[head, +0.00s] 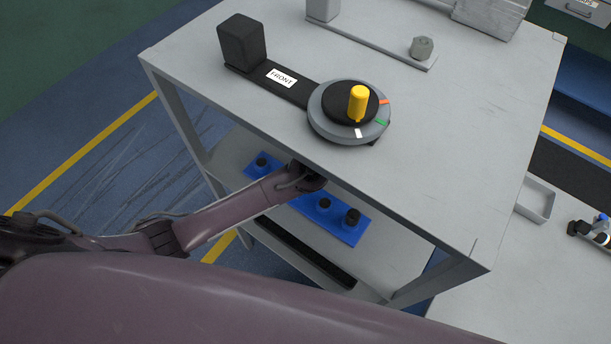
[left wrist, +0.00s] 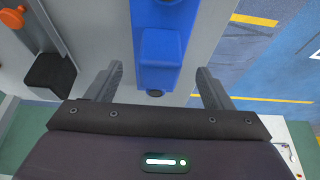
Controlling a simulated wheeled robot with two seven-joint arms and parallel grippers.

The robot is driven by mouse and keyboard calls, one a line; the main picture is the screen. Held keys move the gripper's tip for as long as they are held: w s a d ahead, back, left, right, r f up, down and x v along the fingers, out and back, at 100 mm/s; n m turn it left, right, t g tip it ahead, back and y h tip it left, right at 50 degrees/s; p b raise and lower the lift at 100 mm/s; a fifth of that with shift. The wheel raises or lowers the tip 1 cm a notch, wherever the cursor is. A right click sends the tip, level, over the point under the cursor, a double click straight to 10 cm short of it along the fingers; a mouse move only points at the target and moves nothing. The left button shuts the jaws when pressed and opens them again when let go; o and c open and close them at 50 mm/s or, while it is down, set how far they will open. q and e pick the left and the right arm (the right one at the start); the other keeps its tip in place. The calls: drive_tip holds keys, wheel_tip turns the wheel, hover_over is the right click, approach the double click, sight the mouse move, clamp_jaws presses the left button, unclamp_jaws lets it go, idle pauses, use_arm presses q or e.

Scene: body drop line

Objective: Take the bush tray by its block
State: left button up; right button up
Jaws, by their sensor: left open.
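The blue bush tray (head: 335,222) lies on the shelf below the table top in the head view, with several dark bushes on it. My left arm crosses in front of its middle and hides part of it. My left gripper (left wrist: 160,80) is open in the left wrist view, with one finger on each side of the tray's blue block (left wrist: 160,62). I see gaps between the block and both fingers. In the head view the fingertips are hidden under the dark wrist end of the arm. My right gripper is not in view.
The grey table top (head: 450,150) overhangs the shelf close to my left arm. On it stand a round dial with a yellow knob (head: 358,103) and a dark block (head: 241,42). A table leg (head: 185,135) is at the left. A small open tray (head: 536,200) sits at the right.

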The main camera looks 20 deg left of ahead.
use_arm(q)
drive_tip(key=shift+p+x, duration=0.45)
drive_tip(key=shift+x, duration=0.65)
drive_tip(key=shift+a+f, duration=0.2)
drive_tip(key=shift+f, duration=0.1)
drive_tip(key=p+x, duration=0.2)
drive_tip(key=x, duration=0.1)
drive_tip(key=shift+f, duration=0.35)
drive_tip(key=shift+a+f, duration=0.15)
drive_tip(key=shift+f, duration=0.4)
drive_tip(key=shift+w+r, duration=0.1)
drive_tip(key=c, duration=1.2)
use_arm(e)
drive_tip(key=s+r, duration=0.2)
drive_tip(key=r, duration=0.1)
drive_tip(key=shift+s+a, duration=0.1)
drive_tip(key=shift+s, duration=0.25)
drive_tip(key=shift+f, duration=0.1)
